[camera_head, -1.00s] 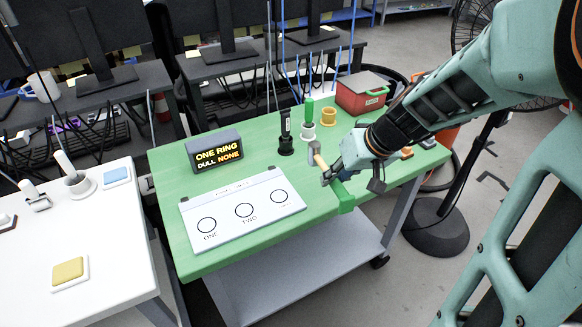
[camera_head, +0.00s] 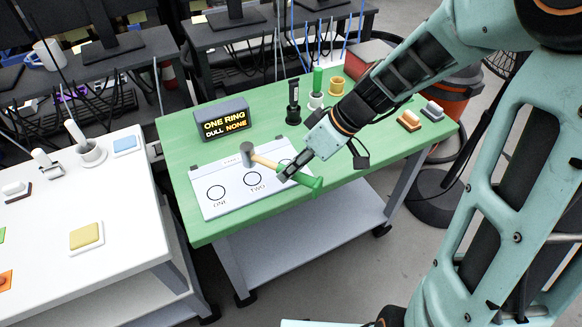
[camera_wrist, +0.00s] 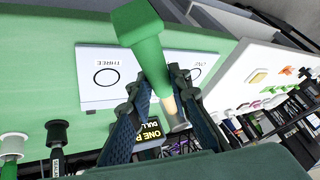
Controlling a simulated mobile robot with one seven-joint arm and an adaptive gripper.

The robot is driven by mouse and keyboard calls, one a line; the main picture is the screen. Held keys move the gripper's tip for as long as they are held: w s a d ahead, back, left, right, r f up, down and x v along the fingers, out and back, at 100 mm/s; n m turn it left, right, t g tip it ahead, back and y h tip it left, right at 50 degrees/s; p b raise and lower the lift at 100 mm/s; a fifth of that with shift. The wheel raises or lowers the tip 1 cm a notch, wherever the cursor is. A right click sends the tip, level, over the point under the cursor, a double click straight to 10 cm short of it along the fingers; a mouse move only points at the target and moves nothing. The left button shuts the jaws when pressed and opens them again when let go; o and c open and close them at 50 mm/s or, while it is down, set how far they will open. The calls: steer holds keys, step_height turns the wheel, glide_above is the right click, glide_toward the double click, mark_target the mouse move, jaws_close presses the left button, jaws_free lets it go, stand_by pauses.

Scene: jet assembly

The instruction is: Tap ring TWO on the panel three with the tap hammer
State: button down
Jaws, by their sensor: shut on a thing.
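My gripper (camera_head: 288,172) is shut on the handle of the tap hammer, which has a green grip (camera_head: 309,182), a wooden shaft (camera_head: 266,161) and a grey head (camera_head: 247,155). The head appears over the upper middle of the white panel (camera_head: 210,205), beyond ring TWO (camera_head: 252,179) in the head view; its height is hard to tell. Ring ONE (camera_head: 216,193) is clear at the left. Ring THREE is largely hidden behind my gripper there, but shows in the wrist view (camera_wrist: 106,77). In the wrist view the green grip (camera_wrist: 146,45) lies between my fingers (camera_wrist: 160,88) and partly covers ring TWO's area.
A dark sign (camera_head: 222,120) reading "ONE RING DULL NONE" stands behind the panel on the green table (camera_head: 180,150). Black (camera_head: 293,105), green-topped (camera_head: 317,85) and yellow (camera_head: 336,85) items stand at the back. A white table (camera_head: 130,210) is at the left.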

steer(key=shift+f+b, duration=0.1)
steer(key=shift+b, duration=0.35)
step_height(320, 180, down, 5)
steer(key=b, duration=0.5)
steer(key=shift+r, duration=0.9)
steer(key=shift+f, duration=0.15)
steer(key=shift+f+b, duration=1.25)
steer(key=shift+b, duration=0.15)
steer(key=shift+r+p, duration=1.75)
steer(key=shift+r, duration=1.05)
steer(key=shift+f, duration=0.1)
